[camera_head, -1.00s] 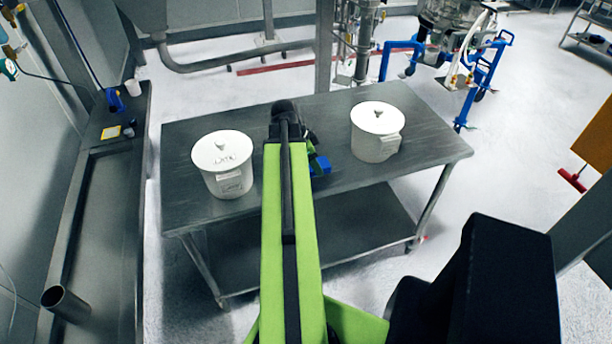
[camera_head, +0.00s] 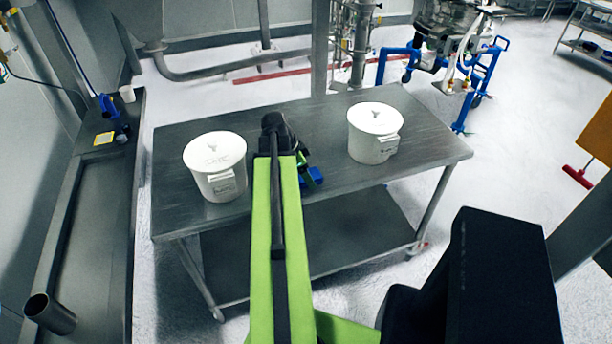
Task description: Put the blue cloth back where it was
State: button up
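A small blue patch (camera_head: 312,176), which looks like the blue cloth, shows just right of my green arm over the steel table (camera_head: 430,145). Only a little of it is visible; the arm covers the rest. My gripper (camera_head: 303,172) is at the far end of the arm, close by this blue patch and between two white pots. It is mostly hidden behind my arm, so its fingers cannot be made out. I cannot tell whether the blue piece is held or lies on the table.
A white lidded pot (camera_head: 215,165) stands left of my arm and another white pot (camera_head: 374,132) stands to the right, both on the table. A side bench (camera_head: 95,215) on the left carries a blue object (camera_head: 110,108) and a white cup (camera_head: 127,93). The table's right end is clear.

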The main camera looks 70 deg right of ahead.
jog(key=shift+o, duration=0.3)
jog(key=shift+r, duration=0.2)
jog(key=p+v, duration=1.1)
jog(key=v, duration=0.1)
jog(key=shift+d, duration=0.1)
